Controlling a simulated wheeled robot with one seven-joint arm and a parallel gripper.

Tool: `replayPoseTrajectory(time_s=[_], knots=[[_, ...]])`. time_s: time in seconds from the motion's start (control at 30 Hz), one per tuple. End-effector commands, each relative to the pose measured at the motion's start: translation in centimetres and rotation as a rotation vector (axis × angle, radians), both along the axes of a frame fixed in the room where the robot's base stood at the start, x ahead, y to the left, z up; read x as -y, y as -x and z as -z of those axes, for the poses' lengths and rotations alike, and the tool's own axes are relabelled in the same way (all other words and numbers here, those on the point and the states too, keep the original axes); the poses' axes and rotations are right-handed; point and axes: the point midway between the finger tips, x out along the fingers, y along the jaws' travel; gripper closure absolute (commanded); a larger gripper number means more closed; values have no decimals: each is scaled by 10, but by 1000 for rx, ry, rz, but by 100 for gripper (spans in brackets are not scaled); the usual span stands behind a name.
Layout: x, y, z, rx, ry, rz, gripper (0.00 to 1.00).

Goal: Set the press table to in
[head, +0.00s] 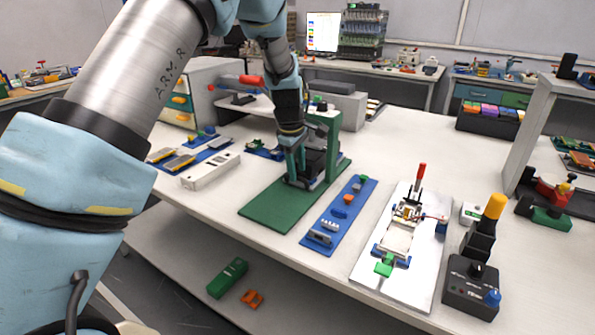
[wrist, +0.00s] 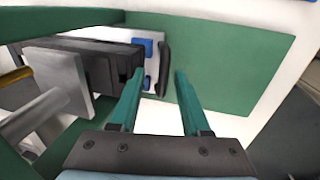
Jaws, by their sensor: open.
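The green press (head: 326,128) stands on a green base plate (head: 270,208) near the middle of the bench. In the wrist view its table (wrist: 120,36) is a pale slide with blue blocks and dark parts on it, lying over the green plate (wrist: 225,50). A black upright bar (wrist: 164,68) is at the table's right end. My gripper (head: 297,172) is low at the front of the press. In the wrist view my gripper (wrist: 159,74) is open, with the bar showing between its fingertips; contact cannot be told. My arm and gripper hide part of the table in the head view.
A blue tray (head: 340,213) with small parts lies right of the base plate. Beyond it are a silver fixture with a red lever (head: 421,180) and a black control box (head: 470,290). A long white block (head: 210,171) lies to the left. The green plate's front is clear.

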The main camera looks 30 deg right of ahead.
Motion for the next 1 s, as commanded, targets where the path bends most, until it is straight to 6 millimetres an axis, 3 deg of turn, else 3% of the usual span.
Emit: replayPoseTrajectory(time_s=[0.3,0.5,1.0], knots=[[-9,5,-59,3,4,1,53],[-14,8,-87,2,3,1,53],[-16,9,-96,0,0,0,53]])
